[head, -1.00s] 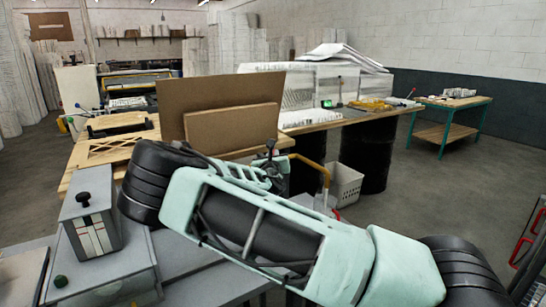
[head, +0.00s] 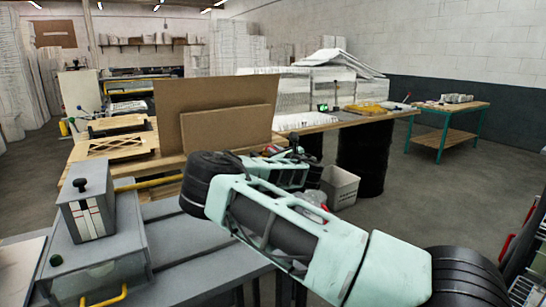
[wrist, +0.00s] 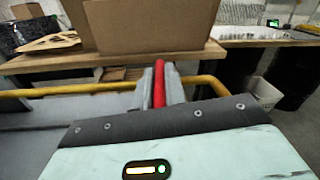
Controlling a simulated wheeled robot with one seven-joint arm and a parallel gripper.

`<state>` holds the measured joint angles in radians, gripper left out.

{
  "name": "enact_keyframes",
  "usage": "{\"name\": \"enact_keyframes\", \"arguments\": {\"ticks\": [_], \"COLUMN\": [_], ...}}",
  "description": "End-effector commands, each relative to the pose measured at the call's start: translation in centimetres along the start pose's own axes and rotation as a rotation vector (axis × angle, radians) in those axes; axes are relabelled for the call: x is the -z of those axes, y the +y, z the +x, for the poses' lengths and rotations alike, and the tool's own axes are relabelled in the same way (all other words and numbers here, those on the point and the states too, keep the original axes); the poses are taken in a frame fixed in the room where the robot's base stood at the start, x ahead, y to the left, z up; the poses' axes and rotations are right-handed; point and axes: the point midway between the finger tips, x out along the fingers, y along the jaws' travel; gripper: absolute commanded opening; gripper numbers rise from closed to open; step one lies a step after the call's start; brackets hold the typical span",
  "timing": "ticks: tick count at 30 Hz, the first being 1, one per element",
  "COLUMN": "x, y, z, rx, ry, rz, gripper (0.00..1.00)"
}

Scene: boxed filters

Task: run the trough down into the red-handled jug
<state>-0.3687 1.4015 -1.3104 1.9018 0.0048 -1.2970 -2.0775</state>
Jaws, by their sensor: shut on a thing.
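My gripper (head: 276,152) is shut on a red bar (wrist: 159,85), held between its two grey fingers in the wrist view. A yellow pipe (wrist: 90,91) runs across just behind the fingers and bends down at the right. In the head view, the pipe (head: 150,182) runs from a grey box (head: 103,262) at lower left, which may be the trough, and passes behind my arm. A pale, translucent thing with a red part (head: 313,197) shows beyond my arm. It may be the red-handled jug, but my arm hides most of it.
A grey-white bin (head: 342,187) stands on the floor by a black drum (head: 364,165). Brown boards (head: 215,105) stand upright on a wooden bench ahead. A grey slatted surface (head: 190,240) lies left of my arm. A green-legged table (head: 450,108) is far right, with open floor before it.

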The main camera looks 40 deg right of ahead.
Motion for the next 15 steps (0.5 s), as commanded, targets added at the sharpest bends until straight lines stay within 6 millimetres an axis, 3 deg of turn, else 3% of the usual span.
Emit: {"name": "enact_keyframes", "arguments": {"ticks": [15], "x": [0.15], "y": [-0.70], "z": [0.04], "rx": [-0.095], "ry": [-0.020], "rz": [0.000], "gripper": [0.00]}}
